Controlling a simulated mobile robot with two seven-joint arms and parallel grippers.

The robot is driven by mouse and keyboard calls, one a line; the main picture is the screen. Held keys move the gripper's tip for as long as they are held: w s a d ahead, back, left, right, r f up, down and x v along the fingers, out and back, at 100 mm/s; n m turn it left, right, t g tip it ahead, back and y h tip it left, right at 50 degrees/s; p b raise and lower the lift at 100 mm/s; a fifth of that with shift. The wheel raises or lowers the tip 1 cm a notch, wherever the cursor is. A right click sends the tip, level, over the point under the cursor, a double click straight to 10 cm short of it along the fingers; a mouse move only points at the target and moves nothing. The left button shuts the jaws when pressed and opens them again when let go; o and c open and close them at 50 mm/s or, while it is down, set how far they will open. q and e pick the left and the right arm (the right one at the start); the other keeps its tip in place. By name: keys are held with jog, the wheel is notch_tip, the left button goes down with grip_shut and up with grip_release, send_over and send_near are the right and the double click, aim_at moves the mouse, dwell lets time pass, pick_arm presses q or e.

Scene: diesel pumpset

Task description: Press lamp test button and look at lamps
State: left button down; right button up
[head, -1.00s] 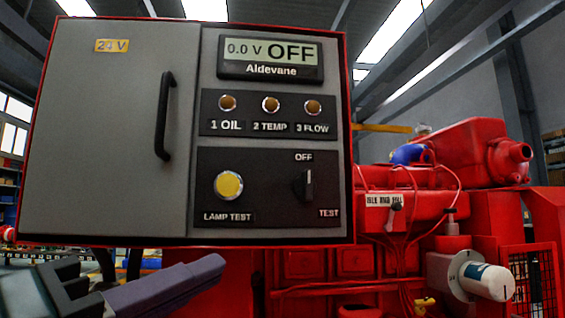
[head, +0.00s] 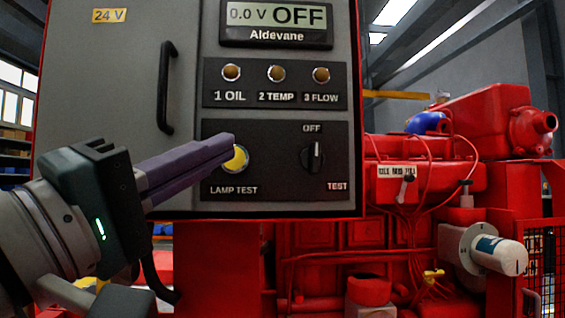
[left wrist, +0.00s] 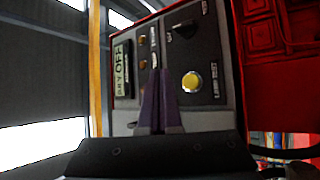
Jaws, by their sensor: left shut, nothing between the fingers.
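The yellow lamp test button (head: 240,160) sits at the lower left of the black switch panel on the grey cabinet; it also shows in the left wrist view (left wrist: 192,82). Three round lamps, 1 OIL (head: 231,72), 2 TEMP (head: 276,73) and 3 FLOW (head: 321,75), look dull amber-brown, not glowing. My left gripper (head: 230,146) is shut and empty. Its purple fingertips overlap the button's left part in the head view. In the left wrist view the fingertips (left wrist: 160,74) point beside the button, with a gap; contact cannot be seen. My right gripper is not in view.
The display (head: 275,14) reads 0.0 V OFF. A rotary selector (head: 315,157) right of the button points up to OFF. A black door handle (head: 166,88) sticks out at the left. A red engine (head: 430,185) with pipes and cables stands to the right.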

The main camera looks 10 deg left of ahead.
aim_at(241, 150)
pick_arm(q)
jog(key=w+a+b, duration=0.2)
jog(key=w, duration=0.4)
jog(key=shift+w+b, duration=0.3)
dwell(1.8)
jog(key=shift+w+a, duration=0.1)
jog(key=shift+w, duration=0.35)
jog(key=shift+w+a, duration=0.1)
jog(key=shift+w, duration=0.25)
dwell(0.6)
jog(key=shift+s+d+p, duration=0.2)
jog(key=shift+s+p, duration=0.3)
jog(key=shift+s, duration=0.3)
